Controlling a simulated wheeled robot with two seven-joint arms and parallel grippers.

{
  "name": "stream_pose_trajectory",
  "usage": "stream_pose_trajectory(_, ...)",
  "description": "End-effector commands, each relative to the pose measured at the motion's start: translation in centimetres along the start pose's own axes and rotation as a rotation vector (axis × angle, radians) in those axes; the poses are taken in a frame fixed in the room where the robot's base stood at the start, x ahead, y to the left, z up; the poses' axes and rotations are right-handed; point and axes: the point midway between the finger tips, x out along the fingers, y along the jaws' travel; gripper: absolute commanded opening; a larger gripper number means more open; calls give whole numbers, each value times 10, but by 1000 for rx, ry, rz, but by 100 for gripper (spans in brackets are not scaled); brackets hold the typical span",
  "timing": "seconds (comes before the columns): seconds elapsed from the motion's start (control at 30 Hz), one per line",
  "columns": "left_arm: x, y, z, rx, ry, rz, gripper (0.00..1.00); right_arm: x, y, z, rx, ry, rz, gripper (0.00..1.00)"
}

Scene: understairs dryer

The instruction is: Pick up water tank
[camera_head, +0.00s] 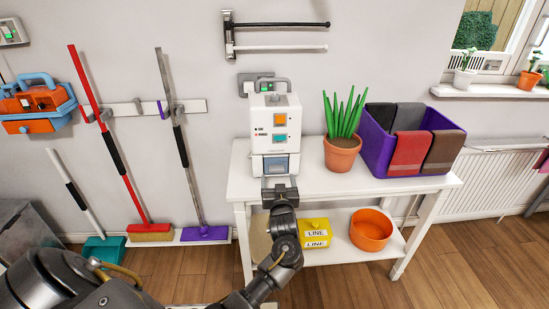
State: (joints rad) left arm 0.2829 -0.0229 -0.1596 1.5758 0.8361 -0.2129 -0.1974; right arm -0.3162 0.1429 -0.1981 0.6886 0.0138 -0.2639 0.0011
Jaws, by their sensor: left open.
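A white appliance (276,128) with an orange and a teal square on its front stands on the left part of the white table (305,179). The water tank (275,164) appears to be the blue-grey translucent box low in its front, seated in the housing. My left gripper (280,184) is open, right in front of and slightly below the tank. It hides the tank's lower edge, and I cannot tell whether it touches. My right gripper is not in view.
A potted plant (342,154) and a purple bin of towels (375,148) stand right of the appliance. The lower shelf holds a yellow box (316,233) and an orange bowl (371,229). Brooms (125,165) hang at left. The wooden floor (455,265) at right is clear.

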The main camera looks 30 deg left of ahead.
Motion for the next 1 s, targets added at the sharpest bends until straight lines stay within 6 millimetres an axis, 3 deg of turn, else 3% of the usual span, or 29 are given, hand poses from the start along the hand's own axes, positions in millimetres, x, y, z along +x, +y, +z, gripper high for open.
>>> stream_pose_trajectory(0.17,6,0,-1,0,1,1,76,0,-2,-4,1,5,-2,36)
stream_pose_trajectory(0.5,49,0,1,0,1,2,76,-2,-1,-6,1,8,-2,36)
stream_pose_trajectory(0.77,52,0,2,-1,0,3,76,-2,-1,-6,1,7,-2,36)
stream_pose_trajectory(1.0,52,0,2,-1,0,3,46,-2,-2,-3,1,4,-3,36)
